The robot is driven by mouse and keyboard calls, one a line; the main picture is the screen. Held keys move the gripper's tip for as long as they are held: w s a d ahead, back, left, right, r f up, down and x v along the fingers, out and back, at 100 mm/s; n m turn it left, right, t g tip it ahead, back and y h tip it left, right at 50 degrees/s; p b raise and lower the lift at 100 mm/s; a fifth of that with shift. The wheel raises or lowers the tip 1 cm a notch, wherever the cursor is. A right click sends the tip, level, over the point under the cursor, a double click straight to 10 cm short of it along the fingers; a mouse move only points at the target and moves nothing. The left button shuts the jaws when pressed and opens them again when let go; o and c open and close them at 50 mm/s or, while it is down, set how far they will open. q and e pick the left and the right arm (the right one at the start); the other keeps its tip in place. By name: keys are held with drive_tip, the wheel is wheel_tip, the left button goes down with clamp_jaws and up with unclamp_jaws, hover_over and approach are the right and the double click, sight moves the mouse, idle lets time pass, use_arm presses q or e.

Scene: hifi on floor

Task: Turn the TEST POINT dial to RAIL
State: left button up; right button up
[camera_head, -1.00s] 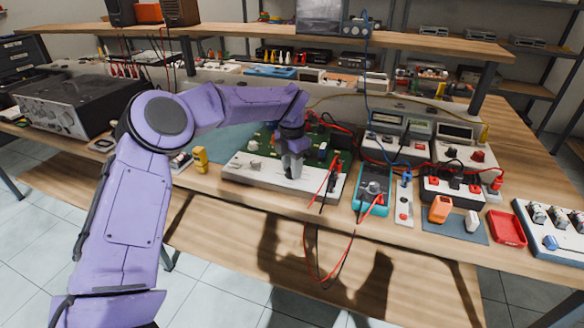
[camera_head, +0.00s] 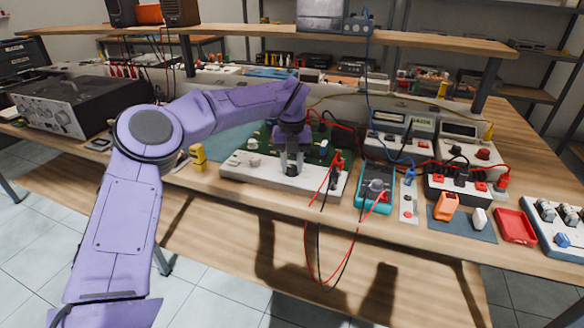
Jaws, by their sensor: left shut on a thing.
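The test fixture (camera_head: 240,172), a white-edged base with a green circuit board (camera_head: 265,135), sits at the middle of the wooden bench. My left gripper (camera_head: 291,168) comes down over its front part and is shut on a small dial there. The dial is mostly hidden by the fingers, and I cannot read its labels or pointer. A pale knob (camera_head: 252,144) stands to the left on the same fixture. My right gripper is not in view.
A teal multimeter (camera_head: 375,190) with red and black leads stands right of the fixture; the leads hang over the bench's front edge. A yellow object (camera_head: 198,158) stands to the left. An orange block (camera_head: 446,206) and red tray (camera_head: 515,227) lie farther right.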

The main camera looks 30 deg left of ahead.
sight(292, 167)
use_arm(q)
drive_tip(key=shift+w+r+n+b, duration=0.1)
drive_tip(key=shift+n+b, duration=0.45)
drive_tip(key=shift+n, duration=0.55)
drive_tip(key=o, duration=1.1)
drive_tip(key=shift+c, duration=0.2)
wheel_tip(292, 167, up, 10)
drive_tip(key=p, duration=0.1)
drive_tip(key=shift+r, duration=0.25)
drive_tip(key=shift+f, duration=0.1)
